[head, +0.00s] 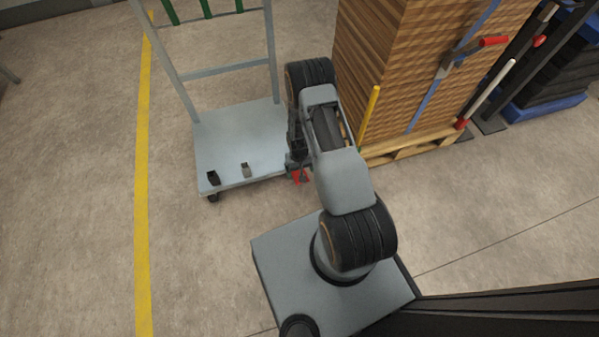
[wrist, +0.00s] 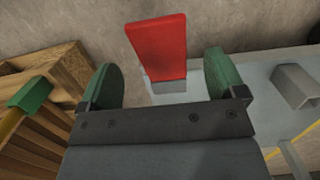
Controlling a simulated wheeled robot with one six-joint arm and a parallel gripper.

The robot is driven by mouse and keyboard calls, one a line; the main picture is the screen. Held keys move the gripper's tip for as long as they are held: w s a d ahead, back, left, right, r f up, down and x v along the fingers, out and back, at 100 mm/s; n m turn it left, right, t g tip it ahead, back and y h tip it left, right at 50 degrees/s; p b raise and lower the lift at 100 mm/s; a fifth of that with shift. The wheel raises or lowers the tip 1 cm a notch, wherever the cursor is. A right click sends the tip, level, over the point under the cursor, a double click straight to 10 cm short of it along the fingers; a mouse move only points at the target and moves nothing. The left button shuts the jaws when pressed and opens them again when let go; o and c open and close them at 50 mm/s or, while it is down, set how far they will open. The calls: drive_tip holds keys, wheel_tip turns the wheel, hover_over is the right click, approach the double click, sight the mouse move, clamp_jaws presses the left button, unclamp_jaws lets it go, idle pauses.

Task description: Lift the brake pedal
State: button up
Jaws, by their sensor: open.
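The brake pedal seems to be the red plate at the near edge of the grey platform cart (head: 240,135). In the wrist view the red pedal (wrist: 158,46) sticks out from a light grey bracket, just beyond my gripper (wrist: 163,82). My gripper's two green fingertips are open, one to either side of the pedal in the picture, with nothing held between them. I cannot tell whether they touch it. In the head view only small red parts of the pedal (head: 297,178) show beside my arm, at the cart's near right corner.
A black bracket (head: 213,178) and a grey bracket (head: 246,170) sit on the cart's near edge. A stack of brown boards (head: 415,60) on a wooden pallet (head: 415,145) stands close right of my arm. Open floor lies left, beyond a yellow line (head: 143,190).

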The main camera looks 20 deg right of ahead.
wheel_tip(320, 180, up, 11)
drive_tip(key=w+p, duration=0.1)
drive_tip(key=p, duration=0.2)
drive_tip(key=shift+w, duration=0.3)
drive_tip(key=shift+d, duration=0.1)
wheel_tip(320, 180, up, 36)
drive_tip(key=a+t+p, duration=0.2)
drive_tip(key=a+p, duration=0.1)
drive_tip(key=p, duration=1.2)
drive_tip(key=s+a+r+t+p, duration=0.1)
drive_tip(key=s+r+p, duration=0.3)
drive_tip(key=r, duration=0.6)
drive_tip(key=s+a+r+n+t+p, duration=0.1)
drive_tip(key=s+r+p, duration=0.4)
drive_tip(key=r, duration=0.5)
drive_tip(key=s+a+r+t+p, duration=0.1)
drive_tip(key=s+r+p, duration=0.4)
drive_tip(key=r, duration=0.5)
drive_tip(key=shift+s+a+r+p, duration=0.15)
drive_tip(key=shift+r+p, duration=0.1)
drive_tip(key=shift+p, duration=0.2)
